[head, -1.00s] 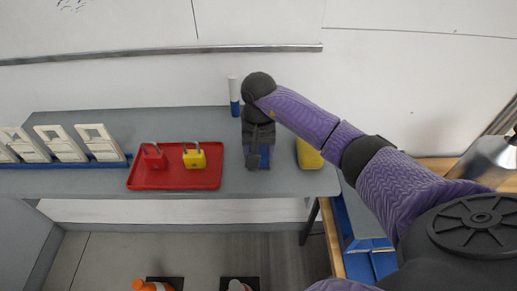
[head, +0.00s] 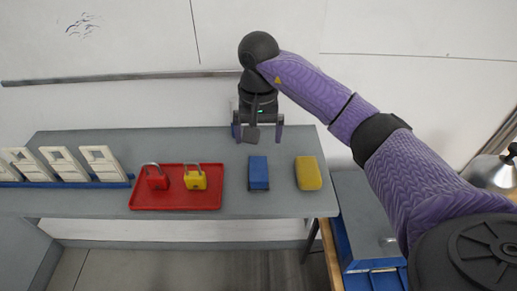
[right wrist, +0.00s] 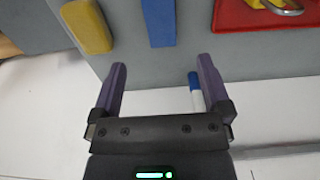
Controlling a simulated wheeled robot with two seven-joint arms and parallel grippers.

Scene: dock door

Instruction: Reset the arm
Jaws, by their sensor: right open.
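My right gripper (head: 258,133) is open and empty, above the back edge of the grey table (head: 235,145). Its two purple fingers also show spread apart in the right wrist view (right wrist: 156,90). A blue block (head: 258,174) lies on the table in front of the gripper, apart from it, and shows in the right wrist view (right wrist: 158,22). A yellow block (head: 308,173) lies to its right. A blue and white marker (right wrist: 196,90) shows by one finger in the right wrist view; the gripper mostly hides it in the head view. My left gripper is out of view.
A red tray (head: 175,203) holds a red padlock (head: 157,180) and a yellow padlock (head: 195,178). Several white cards stand in a blue rack (head: 75,184) at the left. A whiteboard wall (head: 150,100) is close behind the table.

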